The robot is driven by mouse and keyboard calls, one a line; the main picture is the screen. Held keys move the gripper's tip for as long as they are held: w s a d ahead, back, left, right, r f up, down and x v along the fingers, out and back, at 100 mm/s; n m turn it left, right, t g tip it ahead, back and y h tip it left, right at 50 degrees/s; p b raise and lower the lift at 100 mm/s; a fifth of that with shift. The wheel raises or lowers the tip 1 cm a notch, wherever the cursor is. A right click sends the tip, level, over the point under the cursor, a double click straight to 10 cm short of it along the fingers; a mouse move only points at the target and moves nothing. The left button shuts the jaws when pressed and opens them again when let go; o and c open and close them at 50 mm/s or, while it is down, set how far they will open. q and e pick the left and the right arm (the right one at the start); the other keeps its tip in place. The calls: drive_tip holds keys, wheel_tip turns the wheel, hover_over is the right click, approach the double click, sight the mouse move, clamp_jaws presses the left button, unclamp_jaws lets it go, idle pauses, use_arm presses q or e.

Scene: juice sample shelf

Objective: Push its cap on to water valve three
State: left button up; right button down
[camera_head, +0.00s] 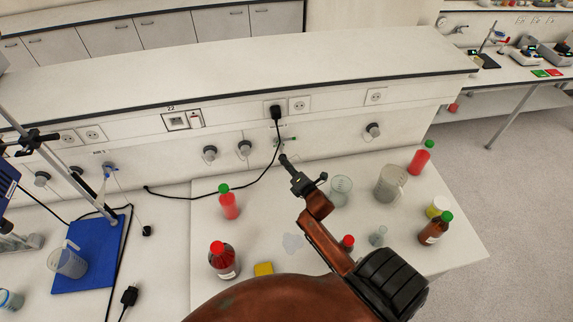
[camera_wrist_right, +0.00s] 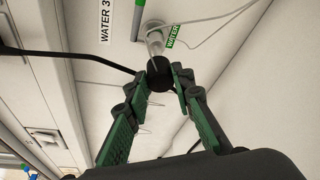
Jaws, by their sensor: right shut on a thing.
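My right gripper (camera_head: 285,160) reaches up to the wall panel in the head view. In the right wrist view its two green-black fingers (camera_wrist_right: 161,77) are shut on a round black cap (camera_wrist_right: 159,73). The cap is at the end of a pale valve nozzle (camera_wrist_right: 154,38), beside a "WATER 3" label (camera_wrist_right: 105,25) and a green water tag (camera_wrist_right: 173,37). The cap appears lined up with the nozzle; how far it is seated cannot be told. In the head view the gripper hides the cap. My left gripper is not in view.
Other grey valve knobs (camera_head: 245,148) stick out of the panel. A black cable (camera_head: 272,155) hangs from a plug close to the gripper. Below stand a glass beaker (camera_head: 341,190), a jug (camera_head: 390,183) and several red and brown bottles (camera_head: 229,203).

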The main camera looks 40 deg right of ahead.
sight(285, 155)
drive_tip(key=shift+w+d+f, duration=0.1)
drive_tip(key=shift+w+d, duration=0.3)
drive_tip(key=shift+w, duration=0.3)
drive_tip(key=shift+w+d, duration=0.4)
drive_tip(key=shift+w, duration=0.3)
idle(1.0)
drive_tip(key=shift+w+d+b, duration=0.1)
drive_tip(key=shift+w+b, duration=0.15)
drive_tip(key=shift+b, duration=0.1)
drive_tip(key=shift+d+r, duration=0.1)
drive_tip(key=shift+r, duration=0.15)
drive_tip(key=c, duration=2)
unclamp_jaws()
drive_tip(key=shift+w, duration=0.1)
drive_tip(key=o, duration=0.4)
drive_tip(key=shift+w+f, duration=0.15)
drive_tip(key=shift+f, duration=0.05)
drive_tip(key=v, duration=1.2)
drive_tip(key=shift+r, duration=0.1)
